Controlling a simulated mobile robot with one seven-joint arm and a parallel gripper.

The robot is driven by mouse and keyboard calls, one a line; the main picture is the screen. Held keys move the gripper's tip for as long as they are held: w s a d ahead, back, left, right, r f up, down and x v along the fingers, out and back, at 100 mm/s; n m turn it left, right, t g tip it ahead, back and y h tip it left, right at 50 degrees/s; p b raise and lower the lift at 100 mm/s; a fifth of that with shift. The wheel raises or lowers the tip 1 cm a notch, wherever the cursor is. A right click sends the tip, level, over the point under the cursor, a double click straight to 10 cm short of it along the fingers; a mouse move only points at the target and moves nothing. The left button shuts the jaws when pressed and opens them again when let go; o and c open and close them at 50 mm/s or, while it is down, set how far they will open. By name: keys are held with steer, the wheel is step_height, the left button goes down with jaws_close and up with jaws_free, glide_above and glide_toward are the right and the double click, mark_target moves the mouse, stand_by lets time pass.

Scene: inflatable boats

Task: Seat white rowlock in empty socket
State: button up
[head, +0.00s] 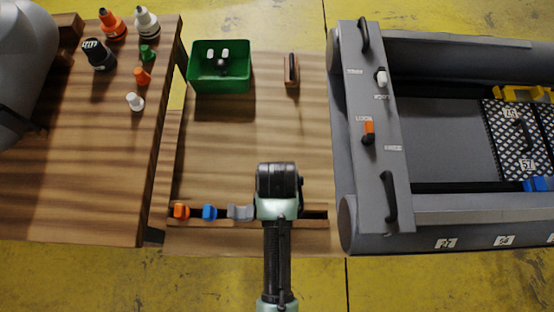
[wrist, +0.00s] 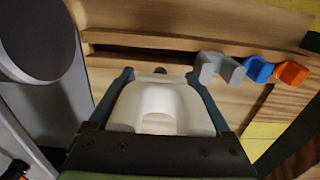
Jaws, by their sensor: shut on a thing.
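My gripper (wrist: 158,76) is shut on the white rowlock (wrist: 125,106), a pale U-shaped piece between the two fingers in the wrist view. I cannot tell whether the white one touches the rack. The grey inflatable boat (head: 420,216) lies at the right; I cannot make out an empty socket on it.
A green bin (head: 221,84) with small white pieces and a small wooden block (head: 291,72) stand behind on the bench. Bottles (head: 98,55) stand on the left table. A grey panel (head: 376,180) with handles and switches crosses the boat. The bench middle is clear.

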step_height(320, 180, up, 6)
steer(key=shift+r+p, duration=0.1)
steer(key=shift+p, duration=0.3)
steer(key=shift+r+p, duration=0.9)
steer(key=shift+p, duration=0.1)
steer(key=shift+f, duration=0.15)
